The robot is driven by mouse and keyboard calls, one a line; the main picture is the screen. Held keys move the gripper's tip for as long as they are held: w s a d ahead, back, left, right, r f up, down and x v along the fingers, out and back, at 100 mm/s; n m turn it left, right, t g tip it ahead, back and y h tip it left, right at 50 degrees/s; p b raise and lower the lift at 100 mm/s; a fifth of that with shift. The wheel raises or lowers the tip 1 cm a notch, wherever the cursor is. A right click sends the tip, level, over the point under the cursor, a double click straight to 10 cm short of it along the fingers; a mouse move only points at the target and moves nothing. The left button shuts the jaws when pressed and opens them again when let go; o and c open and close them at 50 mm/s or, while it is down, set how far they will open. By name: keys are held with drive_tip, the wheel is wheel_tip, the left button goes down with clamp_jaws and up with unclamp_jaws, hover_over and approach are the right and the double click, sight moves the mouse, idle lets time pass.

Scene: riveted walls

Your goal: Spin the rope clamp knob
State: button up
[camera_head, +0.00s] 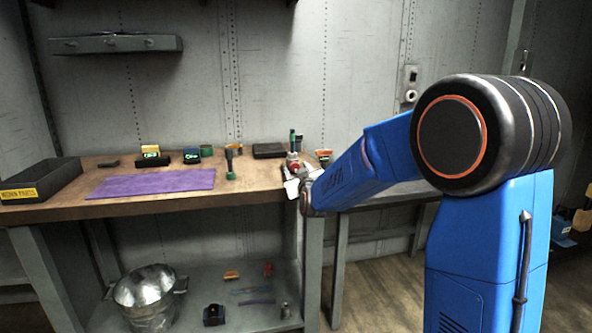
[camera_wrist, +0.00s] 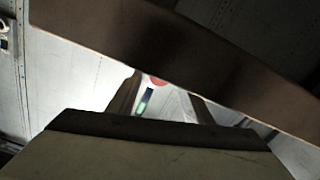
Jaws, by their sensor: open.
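My gripper (camera_wrist: 164,84) is open in the wrist view, its two dark fingers apart with no object clearly held. Beyond the gap a small red round part (camera_wrist: 157,80) and a green-and-dark part (camera_wrist: 145,102) show. In the head view, a small red-and-white object (camera_head: 293,161) stands at the right end of the workbench, just beyond my wrist. I cannot tell which of these is the rope clamp knob.
The wooden workbench (camera_head: 60,205) holds a purple mat (camera_head: 152,183), a black bin (camera_head: 40,180) and several small items along its back. A metal bucket (camera_head: 147,297) stands on the lower shelf. A brown plank-like surface (camera_wrist: 180,50) crosses the wrist view close by.

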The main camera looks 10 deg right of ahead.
drive_tip(key=s, duration=1.5)
drive_tip(key=shift+s, duration=0.3)
drive_tip(key=w+m, duration=0.1)
drive_tip(key=w, duration=0.4)
drive_tip(key=w+m, duration=0.2)
drive_tip(key=w, duration=0.3)
drive_tip(key=w+m, duration=0.2)
drive_tip(key=w, duration=0.4)
drive_tip(key=shift+f, duration=0.25)
drive_tip(key=c, duration=1.1)
